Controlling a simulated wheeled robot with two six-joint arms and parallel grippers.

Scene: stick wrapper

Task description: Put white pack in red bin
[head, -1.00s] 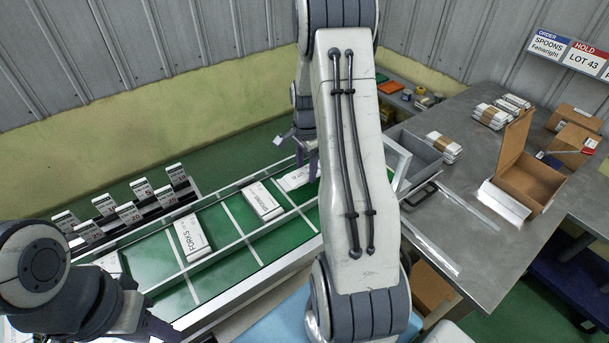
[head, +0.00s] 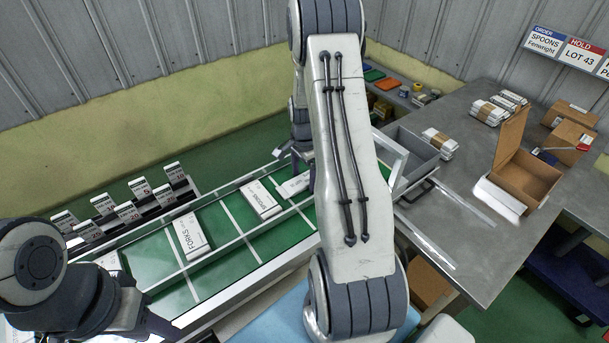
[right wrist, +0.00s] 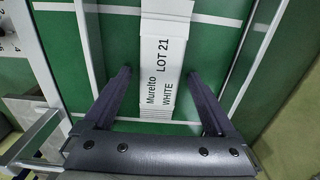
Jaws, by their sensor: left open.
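A white pack (right wrist: 160,52) labelled "Murelto LOT 21 WHITE" lies on the green conveyor belt in the right wrist view. Its end shows in the head view (head: 292,187), partly hidden by my right arm. My right gripper (right wrist: 160,76) is open, with one finger on either side of this pack and gaps between them. My left gripper (head: 160,334) is open and empty at the lower left of the head view, mostly cut off or hidden. I can make out no red bin in these frames.
Packs labelled FORKS (head: 190,236) and SPOONS (head: 261,200) lie on the belt. Numbered cards (head: 130,205) stand behind it. A grey bin (head: 418,148) and an open cardboard box (head: 520,178) are on the metal table (head: 450,215), which is partly clear.

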